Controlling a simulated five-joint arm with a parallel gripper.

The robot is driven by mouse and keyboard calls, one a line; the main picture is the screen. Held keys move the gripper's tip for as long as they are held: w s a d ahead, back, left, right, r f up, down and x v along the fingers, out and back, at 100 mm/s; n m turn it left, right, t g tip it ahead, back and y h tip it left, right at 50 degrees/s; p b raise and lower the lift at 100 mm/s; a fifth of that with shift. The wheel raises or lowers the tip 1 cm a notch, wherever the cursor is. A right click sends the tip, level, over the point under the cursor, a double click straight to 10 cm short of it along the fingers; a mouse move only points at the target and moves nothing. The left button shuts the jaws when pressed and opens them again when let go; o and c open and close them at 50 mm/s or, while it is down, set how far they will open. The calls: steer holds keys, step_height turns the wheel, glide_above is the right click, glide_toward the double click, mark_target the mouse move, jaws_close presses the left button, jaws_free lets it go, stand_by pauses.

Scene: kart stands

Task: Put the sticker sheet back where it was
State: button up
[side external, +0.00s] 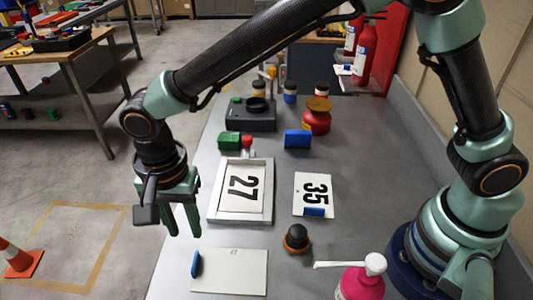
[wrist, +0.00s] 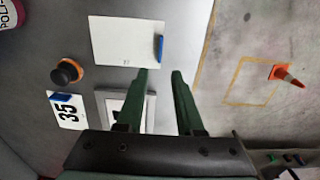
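No sheet in view is plainly marked as the sticker sheet. A white sheet with a large 35 (side external: 313,188) lies on the bench with a blue block on its lower edge; it also shows in the wrist view (wrist: 68,114). A mostly blank white sheet (side external: 235,272), with a tiny mark and a blue block at its left edge, lies nearer the camera; it also shows in the wrist view (wrist: 125,42). A white frame (side external: 214,205) holds a 27 sheet (side external: 244,188). My gripper (side external: 184,234) is open and empty, raised near the bench's left edge.
A black-orange knob (side external: 297,238) and pink bottle (side external: 361,283) stand on the right. Behind the frame are a green block (side external: 229,141), red jar (side external: 317,117), blue block (side external: 297,139) and black device (side external: 250,115). A cone (side external: 22,259) stands on the floor.

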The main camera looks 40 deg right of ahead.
steer(key=w+d+r+n+t+y, duration=0.1)
steer(key=d+r+n, duration=0.1)
steer(key=d+r, duration=0.55)
steer(key=w+d+r+n+t, duration=0.15)
steer(key=d+r, duration=0.35)
steer(key=d, duration=0.5)
steer(key=s+d+n+t, duration=0.1)
steer(key=s+d, duration=0.1)
steer(key=d, duration=0.3)
steer(key=s+d+r+n+t, duration=0.1)
steer(key=s+d+n, duration=0.1)
steer(key=d, duration=0.3)
steer(key=s+d+n+t+h, duration=0.1)
steer(key=s+d+n, duration=0.1)
steer(key=d, duration=0.3)
steer(key=shift+s+d+r, duration=0.25)
steer(key=shift+r, duration=0.05)
steer(key=shift+n, duration=0.25)
